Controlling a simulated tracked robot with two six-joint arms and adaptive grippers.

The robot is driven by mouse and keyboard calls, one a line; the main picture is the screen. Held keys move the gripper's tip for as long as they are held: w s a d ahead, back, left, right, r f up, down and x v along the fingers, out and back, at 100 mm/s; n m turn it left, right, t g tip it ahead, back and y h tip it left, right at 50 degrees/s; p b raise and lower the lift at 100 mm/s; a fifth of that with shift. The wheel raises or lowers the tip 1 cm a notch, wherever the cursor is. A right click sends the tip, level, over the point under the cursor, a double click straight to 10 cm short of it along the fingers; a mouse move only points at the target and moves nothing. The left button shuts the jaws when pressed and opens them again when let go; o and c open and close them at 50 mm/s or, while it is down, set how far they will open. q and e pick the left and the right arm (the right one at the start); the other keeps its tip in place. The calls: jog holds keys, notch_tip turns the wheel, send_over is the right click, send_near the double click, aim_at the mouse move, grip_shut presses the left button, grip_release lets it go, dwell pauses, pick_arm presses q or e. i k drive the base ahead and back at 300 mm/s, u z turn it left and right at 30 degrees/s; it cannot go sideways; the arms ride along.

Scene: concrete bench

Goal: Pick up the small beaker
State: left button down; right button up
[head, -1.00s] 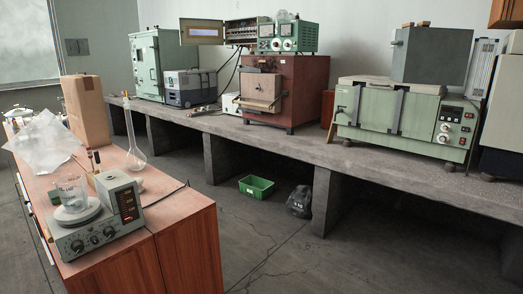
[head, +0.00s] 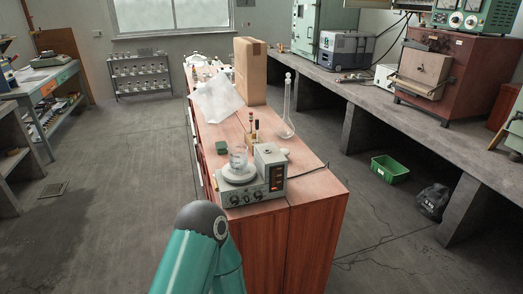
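A small clear glass beaker (head: 238,158) stands upright on the round plate of a grey hotplate-like device (head: 257,183). The device sits at the near end of a reddish wooden cabinet (head: 305,187) and has a lit red display and knobs on its front. A teal arm link of mine shows at the bottom, in front of the cabinet. Neither of my grippers is in view.
A concrete bench (head: 420,134) runs along the right. A green crate (head: 390,168) and a black bag (head: 432,201) lie on the floor. The floor left of the cabinet is clear.

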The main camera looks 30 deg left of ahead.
aim_at(238, 159)
jog(key=u, duration=0.55)
jog(key=k, duration=1.3)
jog(key=u, duration=0.85)
jog(key=i, duration=1.65)
jog(key=u, duration=0.1)
